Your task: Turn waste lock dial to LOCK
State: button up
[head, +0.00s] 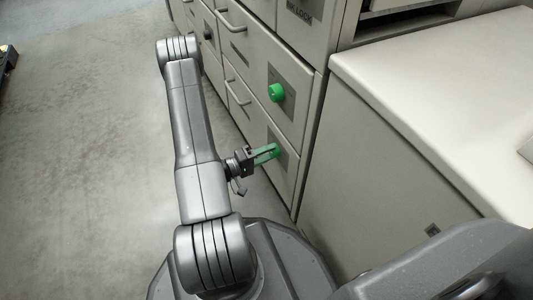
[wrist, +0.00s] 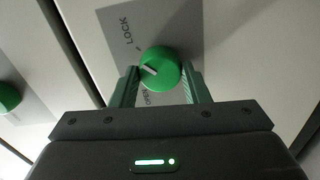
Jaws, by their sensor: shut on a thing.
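A round green dial (wrist: 160,66) with a white pointer mark sits on a grey plate on the cabinet front. The plate reads LOCK above left of the dial and OPEN, partly hidden, below it. The pointer is turned toward the left, between the two words. My gripper (wrist: 161,88) has its two green fingers on either side of the dial and is shut on it. In the head view my gripper (head: 267,152) reaches the lower drawer front, where the dial (head: 277,150) is partly covered by the fingers. No label naming the drawer is readable.
A second green dial (head: 276,92) is on the drawer above, and also shows at the left of the wrist view (wrist: 8,97). Drawer handles (head: 236,94) stick out to the left. A counter (head: 440,70) stands at the right.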

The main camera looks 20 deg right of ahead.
jog(key=shift+m, duration=0.5)
jog(key=o, duration=1)
jog(key=shift+c, duration=0.2)
jog(key=s+a+p, duration=0.1)
jog(key=a+p, duration=0.2)
jog(key=a, duration=1)
jog(key=shift+a+p, duration=0.3)
jog(key=shift+a, duration=0.1)
jog(key=shift+d, duration=0.15)
jog(key=w+d+b, duration=0.1)
jog(key=d+b, duration=0.2)
jog(key=d, duration=0.9)
jog(key=shift+d, duration=0.2)
